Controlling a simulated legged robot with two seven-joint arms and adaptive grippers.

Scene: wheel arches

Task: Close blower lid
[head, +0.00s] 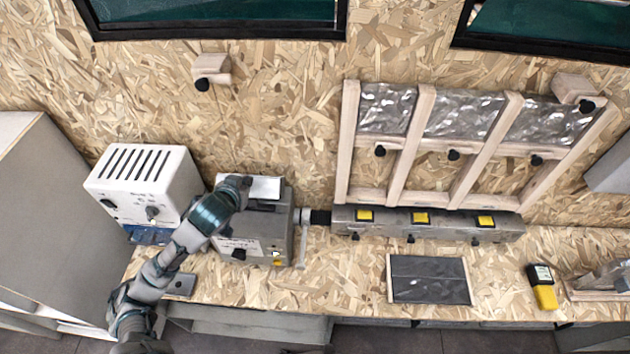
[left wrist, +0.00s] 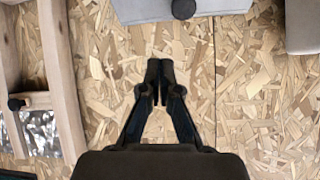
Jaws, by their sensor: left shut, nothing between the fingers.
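The blower appears to be the grey metal box (head: 265,225) on the bench, left of centre in the head view. A lighter flat panel (head: 266,187), which looks like its lid, shows at the top rear of the box. I cannot tell its exact angle. My left gripper (head: 240,184) is at the upper left of the box, beside that panel. Its fingers are hard to make out there, and contact cannot be told. In the left wrist view my left gripper (left wrist: 158,78) is shut and empty, in front of chipboard. My right gripper is not in view.
A white slotted box (head: 145,185) stands close left of the grey box. A pipe joins the grey box to a long metal duct (head: 428,224) on the right. A wooden frame (head: 430,150) rises behind it. A dark panel (head: 429,280) and a yellow-black device (head: 542,287) lie on the bench.

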